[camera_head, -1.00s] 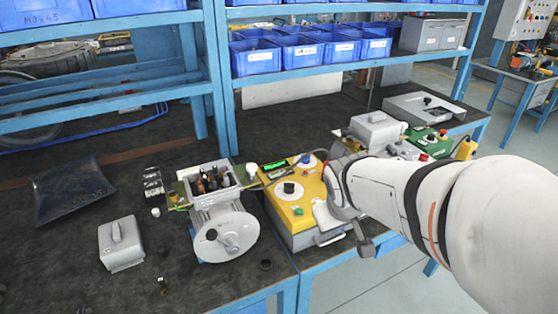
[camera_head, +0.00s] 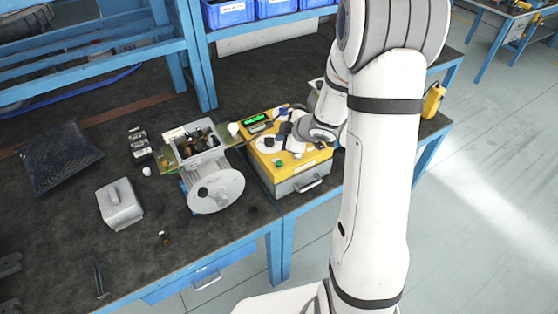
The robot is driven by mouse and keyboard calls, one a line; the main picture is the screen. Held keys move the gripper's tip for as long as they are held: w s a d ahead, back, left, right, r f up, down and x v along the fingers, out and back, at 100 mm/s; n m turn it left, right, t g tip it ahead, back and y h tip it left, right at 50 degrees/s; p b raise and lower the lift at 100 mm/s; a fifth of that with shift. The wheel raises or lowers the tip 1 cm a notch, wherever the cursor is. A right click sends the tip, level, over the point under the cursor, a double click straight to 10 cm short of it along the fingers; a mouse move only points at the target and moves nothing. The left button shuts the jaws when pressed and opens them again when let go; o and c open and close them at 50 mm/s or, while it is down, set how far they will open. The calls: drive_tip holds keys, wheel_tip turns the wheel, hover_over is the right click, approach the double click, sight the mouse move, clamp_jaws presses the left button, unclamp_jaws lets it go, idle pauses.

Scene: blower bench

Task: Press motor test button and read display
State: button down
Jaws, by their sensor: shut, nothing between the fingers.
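The yellow tester box (camera_head: 313,157) stands at the bench's front edge. Its display (camera_head: 257,119) glows green at the back left of the panel; the text is too small to read with certainty. A green button (camera_head: 278,163) sits near the panel's front left corner. My gripper (camera_head: 287,142) is shut and empty over the middle of the panel, just behind the green button. I cannot tell whether it touches the panel. My wrist hides the panel's right side. The grey motor (camera_head: 215,188), with its terminal box open, stands just left of the tester.
A grey cover (camera_head: 119,204) and a dark bag (camera_head: 62,158) lie to the left on the dark bench. Blue bins (camera_head: 228,12) stand on the shelf behind. My arm covers much of the right side. A yellow device (camera_head: 433,100) hangs at the bench's right end.

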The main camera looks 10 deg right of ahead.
drive_tip(key=shift+f, duration=0.1)
drive_tip(key=b, duration=0.7)
hover_over(279, 164)
drive_tip(key=f, duration=0.4)
drive_tip(key=d+f, duration=0.1)
drive_tip(key=f, duration=0.2)
drive_tip(key=shift+s+f, duration=0.1)
drive_tip(key=shift+s, duration=0.15)
drive_tip(key=shift+f+b, duration=0.7)
drive_tip(key=shift+f, duration=0.05)
idle(0.5)
drive_tip(key=shift+f, duration=0.4)
drive_tip(key=shift+f+b, duration=0.4)
drive_tip(key=shift+b, duration=0.15)
drive_tip(key=shift+r, duration=0.1)
idle(0.5)
drive_tip(key=shift+r+p, duration=0.75)
drive_tip(key=shift+p, duration=0.1)
